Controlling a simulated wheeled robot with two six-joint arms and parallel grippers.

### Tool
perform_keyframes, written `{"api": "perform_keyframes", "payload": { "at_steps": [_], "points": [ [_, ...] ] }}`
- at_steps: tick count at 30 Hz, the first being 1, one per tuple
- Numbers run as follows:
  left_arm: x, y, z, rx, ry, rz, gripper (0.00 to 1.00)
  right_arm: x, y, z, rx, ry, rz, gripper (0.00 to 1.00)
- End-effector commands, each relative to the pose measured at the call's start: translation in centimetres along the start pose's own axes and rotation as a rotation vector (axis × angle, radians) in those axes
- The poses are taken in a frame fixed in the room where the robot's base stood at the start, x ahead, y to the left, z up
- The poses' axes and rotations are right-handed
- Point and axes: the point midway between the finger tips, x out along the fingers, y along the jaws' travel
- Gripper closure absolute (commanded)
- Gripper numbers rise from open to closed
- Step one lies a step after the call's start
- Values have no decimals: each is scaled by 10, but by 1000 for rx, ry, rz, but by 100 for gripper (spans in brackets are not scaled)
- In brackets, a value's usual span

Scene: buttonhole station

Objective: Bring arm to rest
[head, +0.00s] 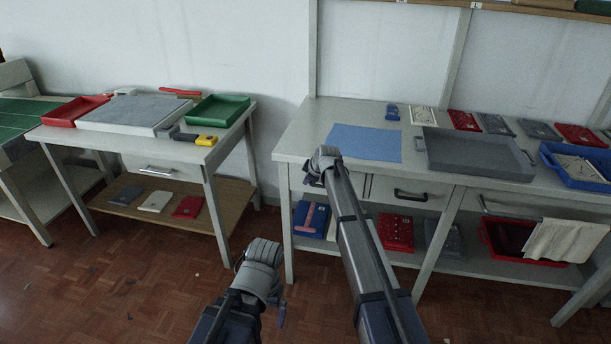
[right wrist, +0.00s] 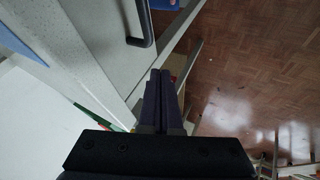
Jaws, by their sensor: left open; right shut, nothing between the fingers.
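My right arm reaches up the middle of the head view, and its wrist is at the front edge of the long bench. My right gripper (head: 313,180) hangs there, partly hidden by its wrist; in the right wrist view its fingers (right wrist: 160,78) are together with nothing between them. My left arm is low in the head view, in front of the floor between the two tables. My left gripper (head: 281,316) is open and points down, mostly hidden behind its own wrist. I see nothing held by it.
The long bench (head: 300,140) carries a blue mat (head: 364,142), a grey tray (head: 475,155) and a blue bin (head: 577,167). Its drawer handle (right wrist: 140,25) is close in the right wrist view. The left table (head: 60,135) holds red and green trays. Floor (head: 150,290) is open between them.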

Motion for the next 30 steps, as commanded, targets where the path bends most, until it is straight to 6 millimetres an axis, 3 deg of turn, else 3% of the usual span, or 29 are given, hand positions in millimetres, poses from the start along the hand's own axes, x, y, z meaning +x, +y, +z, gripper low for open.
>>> {"api": "perform_keyframes", "payload": {
  "at_steps": [1,6,14,17,20,23,27,30],
  "points": [
    [-16,-2,1,0,0,0,0,-19,1,-2,1,-1,0,100],
    [-34,-3,2,0,0,0,0,-41,1,-1,1,-1,0,100],
    [-37,-4,2,-1,0,0,0,-48,-3,1,2,-2,-3,100],
    [-42,-4,2,-1,0,0,0,-58,-24,-2,30,-16,-28,100],
    [-51,-5,3,-1,0,0,0,-84,-71,-4,101,-61,-87,100],
    [-64,-6,4,-1,0,0,0,-121,-136,-1,210,-144,-157,100],
    [-80,-8,5,-1,0,0,0,-179,-221,14,378,-298,-226,100],
    [-90,-9,5,-1,0,0,0,-220,-272,30,490,-418,-241,100]
  ]
}}
